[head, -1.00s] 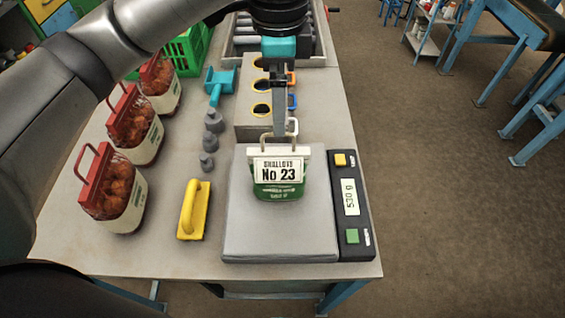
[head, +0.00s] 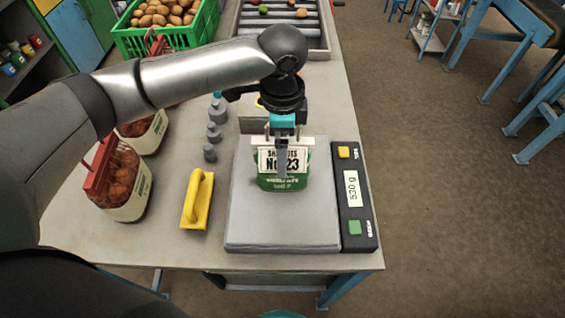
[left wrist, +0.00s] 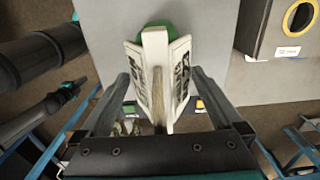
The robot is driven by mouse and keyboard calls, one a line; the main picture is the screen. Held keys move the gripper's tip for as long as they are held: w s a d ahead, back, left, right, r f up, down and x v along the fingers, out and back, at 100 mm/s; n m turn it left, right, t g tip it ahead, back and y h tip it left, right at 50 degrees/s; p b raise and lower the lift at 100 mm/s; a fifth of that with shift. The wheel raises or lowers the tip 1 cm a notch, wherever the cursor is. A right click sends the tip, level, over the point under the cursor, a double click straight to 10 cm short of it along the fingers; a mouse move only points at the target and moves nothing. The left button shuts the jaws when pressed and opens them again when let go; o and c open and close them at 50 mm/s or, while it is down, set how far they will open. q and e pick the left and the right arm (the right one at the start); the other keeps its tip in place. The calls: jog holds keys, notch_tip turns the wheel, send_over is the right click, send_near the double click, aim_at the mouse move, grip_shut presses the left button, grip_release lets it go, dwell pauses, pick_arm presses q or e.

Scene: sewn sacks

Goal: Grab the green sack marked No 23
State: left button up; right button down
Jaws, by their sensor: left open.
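The green sack marked No 23 (head: 283,184) stands upright on the grey plate of the scale (head: 270,235). It has a white label and a pale handle. My left gripper (head: 284,150) points down at it, with one finger in front of the label in the head view. In the left wrist view, the sack's white top and label (left wrist: 158,70) lie between the two spread fingers of the left gripper (left wrist: 160,90), with room on both sides. A dark, teal-banded part, seemingly my right gripper (left wrist: 55,97), shows at the left of that view; its jaws are unclear.
Red-handled sacks (head: 118,190) stand at the left of the table. A yellow handled tool (head: 197,200) and grey weights (head: 212,133) lie left of the scale. A green crate of potatoes (head: 165,35) and a roller tray (head: 285,35) are at the back.

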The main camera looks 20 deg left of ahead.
pick_arm(q)
jog(key=shift+f, duration=0.1)
jog(key=shift+c, duration=0.2)
grip_shut()
dwell(0.5)
